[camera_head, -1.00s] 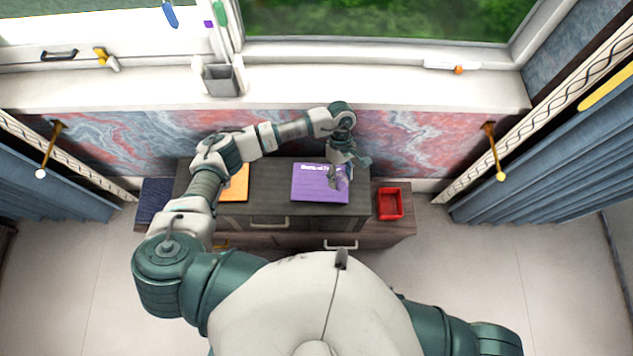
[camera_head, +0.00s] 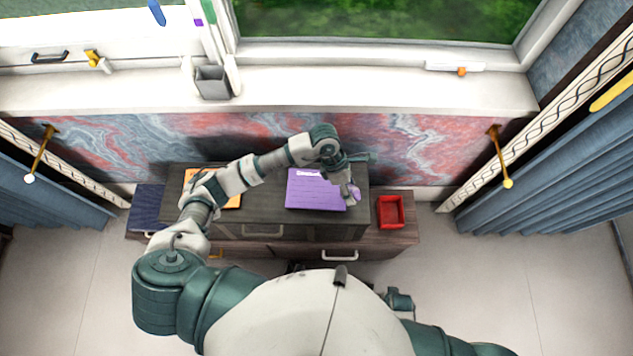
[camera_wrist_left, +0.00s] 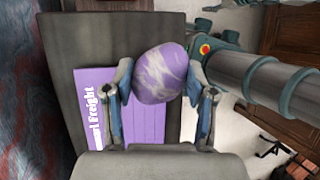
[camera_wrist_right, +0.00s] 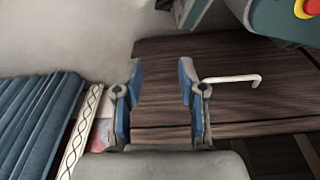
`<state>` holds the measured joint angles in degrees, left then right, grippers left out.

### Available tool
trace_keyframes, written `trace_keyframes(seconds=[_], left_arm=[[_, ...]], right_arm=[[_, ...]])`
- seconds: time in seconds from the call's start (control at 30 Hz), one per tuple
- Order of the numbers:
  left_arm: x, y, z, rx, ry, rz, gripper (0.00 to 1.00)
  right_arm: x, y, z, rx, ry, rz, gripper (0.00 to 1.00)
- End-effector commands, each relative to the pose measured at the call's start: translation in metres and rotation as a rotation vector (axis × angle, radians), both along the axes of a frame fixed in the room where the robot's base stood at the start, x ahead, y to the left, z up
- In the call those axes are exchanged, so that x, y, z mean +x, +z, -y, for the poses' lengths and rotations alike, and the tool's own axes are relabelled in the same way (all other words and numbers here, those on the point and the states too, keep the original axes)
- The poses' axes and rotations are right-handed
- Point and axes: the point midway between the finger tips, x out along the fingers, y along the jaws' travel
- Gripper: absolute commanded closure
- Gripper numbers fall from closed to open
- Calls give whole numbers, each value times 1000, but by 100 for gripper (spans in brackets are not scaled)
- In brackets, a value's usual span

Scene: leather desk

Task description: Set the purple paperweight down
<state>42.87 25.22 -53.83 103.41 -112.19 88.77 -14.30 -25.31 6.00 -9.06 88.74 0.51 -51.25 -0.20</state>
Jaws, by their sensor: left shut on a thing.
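The purple paperweight (camera_head: 354,192) is a rounded, white-veined stone. It also shows in the left wrist view (camera_wrist_left: 160,75), between the two fingers of my left gripper (camera_head: 348,187), which is shut on it. In the head view it is at the right edge of the purple sheet (camera_head: 312,190), near the right end of the grey desk top (camera_head: 265,212). I cannot tell whether it touches the surface. My right gripper (camera_wrist_right: 160,85) is open and empty, with wooden drawer fronts beyond it.
A red tray (camera_head: 390,212) stands right of the raised top. An orange sheet (camera_head: 233,198) lies at left, partly behind my left arm. A dark blue item (camera_head: 146,205) is at the far left. A grey cup (camera_head: 212,82) stands on the windowsill.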

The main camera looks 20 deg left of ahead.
Motion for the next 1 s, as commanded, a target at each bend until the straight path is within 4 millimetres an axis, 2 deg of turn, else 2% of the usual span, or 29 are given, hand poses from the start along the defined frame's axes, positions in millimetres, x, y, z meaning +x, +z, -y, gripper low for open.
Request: trace_keyframes(seconds=[0.03,0.2,0.3,0.4,0.57,0.8,1.0], left_arm=[[2,-1,-17,2,5,-1,87],[10,-6,-67,-1,3,-1,87],[14,-8,-90,-4,2,0,87],[16,-10,-102,-6,-1,0,87],[17,-16,-104,-4,-2,-1,87],[16,-45,-100,-2,-3,0,87],[17,-45,-104,-4,-3,0,87]], right_arm=[[-1,-1,0,-1,1,-2,60],[-6,-7,-1,-5,1,-4,60],[-8,-10,-1,-5,1,-7,60],[-9,-12,0,-4,3,-6,60],[-9,-13,0,-4,3,-6,60],[-8,-12,-1,-4,3,-5,60],[-7,-12,1,-6,2,-6,60]])
